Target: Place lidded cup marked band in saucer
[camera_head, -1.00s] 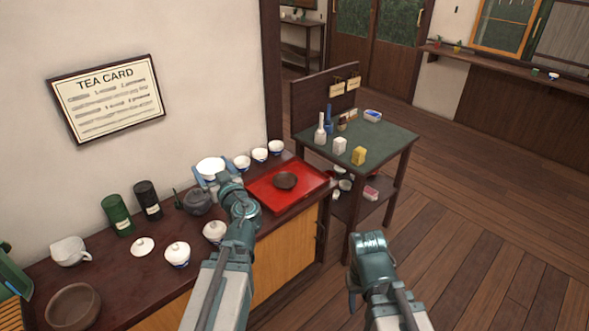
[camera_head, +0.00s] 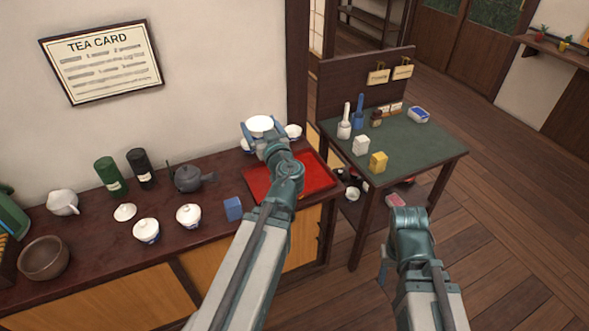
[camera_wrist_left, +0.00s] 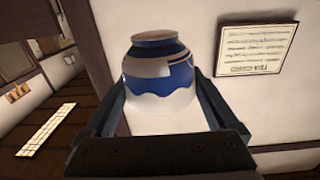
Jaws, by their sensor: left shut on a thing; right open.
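My left gripper (camera_head: 262,136) is shut on a white cup (camera_head: 260,124) and holds it up near the back of the red tray. In the left wrist view the cup (camera_wrist_left: 160,78) shows a blue wavy pattern and a blue band mark, between the two fingers. The red tray (camera_head: 317,173) lies at the right end of the dark counter. The saucer is not visible now; my left arm covers part of the tray. Two other lidded cups (camera_head: 146,231) (camera_head: 188,215) stand on the counter. My right gripper (camera_head: 382,266) is open and empty, in front of the green table.
White cups (camera_head: 293,131) stand behind the tray. A green table (camera_head: 425,142) with bottles and blocks stands to the right.

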